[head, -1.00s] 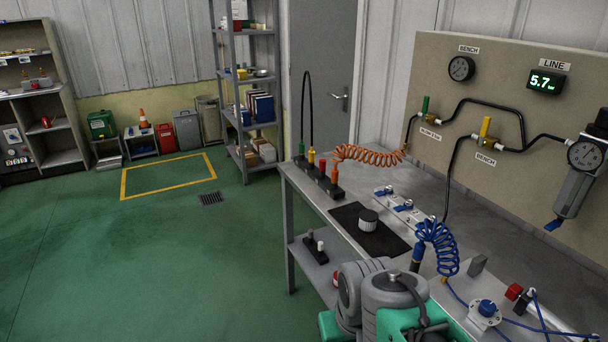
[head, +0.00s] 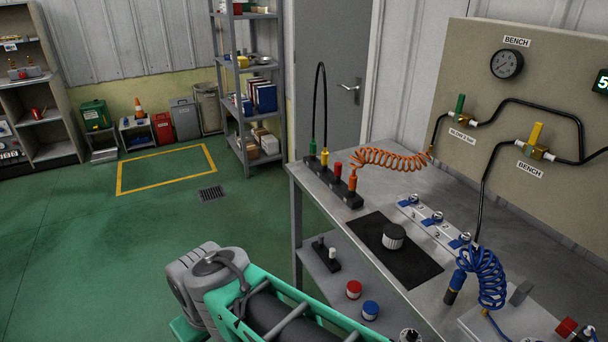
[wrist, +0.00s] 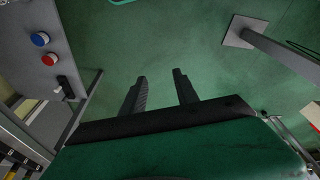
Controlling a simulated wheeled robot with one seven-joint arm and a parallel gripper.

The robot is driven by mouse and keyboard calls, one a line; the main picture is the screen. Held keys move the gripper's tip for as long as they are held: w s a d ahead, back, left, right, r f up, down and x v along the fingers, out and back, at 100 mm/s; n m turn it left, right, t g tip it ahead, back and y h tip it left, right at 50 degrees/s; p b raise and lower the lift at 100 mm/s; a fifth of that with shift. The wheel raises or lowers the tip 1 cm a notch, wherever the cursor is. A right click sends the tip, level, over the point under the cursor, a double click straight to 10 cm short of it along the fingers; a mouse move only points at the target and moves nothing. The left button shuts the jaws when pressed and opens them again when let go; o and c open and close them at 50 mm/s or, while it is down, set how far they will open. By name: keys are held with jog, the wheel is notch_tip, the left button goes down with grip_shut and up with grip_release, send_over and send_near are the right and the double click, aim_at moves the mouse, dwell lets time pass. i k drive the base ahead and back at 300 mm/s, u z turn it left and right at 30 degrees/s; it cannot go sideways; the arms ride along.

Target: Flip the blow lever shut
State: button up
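The blow lever (head: 460,104) is a green handle on a brass valve on the beige wall panel, in the head view. It stands upright above a small label that seems to read BLOW. A yellow lever (head: 535,134) stands upright on a second valve to its right, above a BENCH label. My gripper (wrist: 160,75) shows only in the wrist view. Its two dark fingers are apart with nothing between them, over green floor. It is away from the levers, which are not in the wrist view.
A grey bench (head: 372,222) stands below the panel. An orange coiled hose (head: 392,158), blue coiled hose (head: 487,276), black mat (head: 375,240) and knob (head: 394,236) are on it. Red and blue capped items lie on its lower shelf. Green floor (head: 110,260) to the left is open.

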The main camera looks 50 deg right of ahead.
aim_at(461, 98)
jog(key=z, duration=0.05)
jog(key=i, duration=0.9)
jog(key=z, duration=0.3)
